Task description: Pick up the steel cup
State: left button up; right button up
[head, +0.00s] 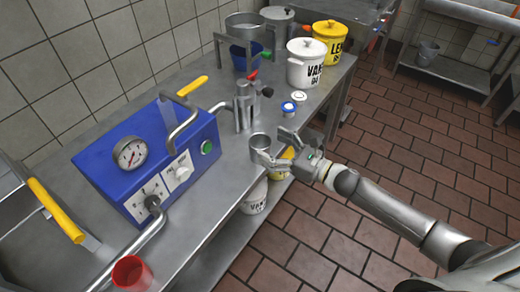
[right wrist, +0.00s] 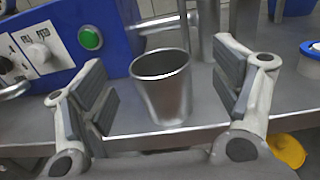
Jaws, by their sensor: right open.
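The steel cup (head: 260,143) stands upright near the front edge of the steel counter, right of the blue machine. My right gripper (head: 276,149) is at the counter edge in the head view, close to the cup. In the right wrist view the cup (right wrist: 163,88) shows between the two open fingers of my right gripper (right wrist: 168,105), a little ahead of them. Clear gaps show on both sides of the cup, so the fingers do not appear to touch it. My left gripper is not in view.
The blue machine (head: 150,165) with a gauge and a green button stands left of the cup. A metal pump-like device (head: 245,105) stands just behind it. White and yellow buckets (head: 304,62) stand farther back. A red cup (head: 131,272) is at the near counter end.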

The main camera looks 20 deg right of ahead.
aim_at(252, 138)
jog(key=x, duration=0.4)
jog(key=shift+w+a+f+p, duration=0.15)
jog(key=shift+a+f+p, duration=0.1)
jog(key=shift+p, duration=0.1)
jog(key=c, duration=1.1)
